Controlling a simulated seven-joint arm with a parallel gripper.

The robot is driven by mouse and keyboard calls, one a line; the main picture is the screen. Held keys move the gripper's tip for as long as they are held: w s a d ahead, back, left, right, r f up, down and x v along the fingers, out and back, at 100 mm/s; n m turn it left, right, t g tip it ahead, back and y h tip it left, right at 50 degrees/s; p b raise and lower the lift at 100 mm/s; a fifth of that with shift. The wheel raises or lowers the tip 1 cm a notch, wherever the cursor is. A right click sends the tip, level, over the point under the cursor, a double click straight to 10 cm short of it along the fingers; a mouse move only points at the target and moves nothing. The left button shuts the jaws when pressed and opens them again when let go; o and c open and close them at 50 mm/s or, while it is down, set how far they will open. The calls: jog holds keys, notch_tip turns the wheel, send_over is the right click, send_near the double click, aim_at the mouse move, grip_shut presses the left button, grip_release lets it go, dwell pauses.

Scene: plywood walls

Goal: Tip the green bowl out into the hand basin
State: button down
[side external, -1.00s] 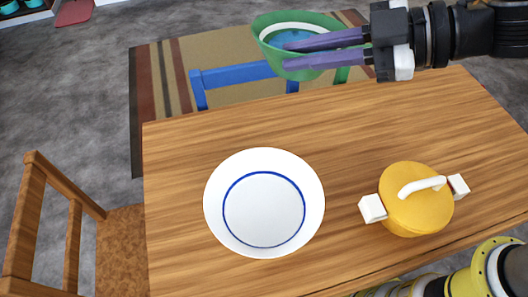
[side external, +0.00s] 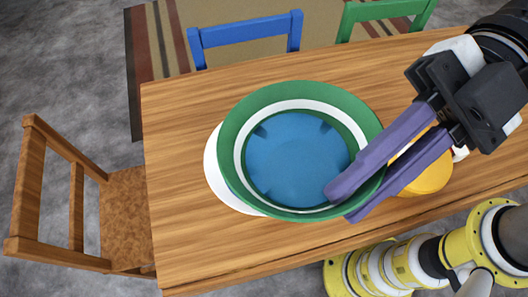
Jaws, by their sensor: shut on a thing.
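The green bowl (side external: 245,113) has a white band inside and a blue area in its middle; I cannot tell whether the blue is contents or the bowl's own inside. My gripper (side external: 343,205) is shut on its lower right rim, one purple finger inside and one outside. The bowl's opening faces up towards the camera, with no clear tipping. The white hand basin (side external: 217,176) stands on the table behind the bowl in this view. Only its left edge shows; the gap between bowl and basin cannot be judged.
A yellow lidded pot (side external: 433,178) stands on the wooden table (side external: 185,130) at the right, partly hidden by my fingers. A wooden chair (side external: 75,200) is at the left, with a blue chair (side external: 245,32) and a green chair (side external: 385,12) at the far edge. The table's left part is clear.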

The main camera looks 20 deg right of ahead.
notch_tip(320, 180, down, 29)
dwell(0.5)
jog(key=a+m+t, duration=0.1)
jog(key=a+t, duration=0.1)
jog(key=a, duration=0.1)
jog(key=a+t+y, duration=0.1)
jog(key=a+t, duration=0.1)
jog(key=a, duration=0.1)
jog(key=shift+w+m, duration=0.1)
jog(key=shift+m, duration=0.3)
dwell(0.5)
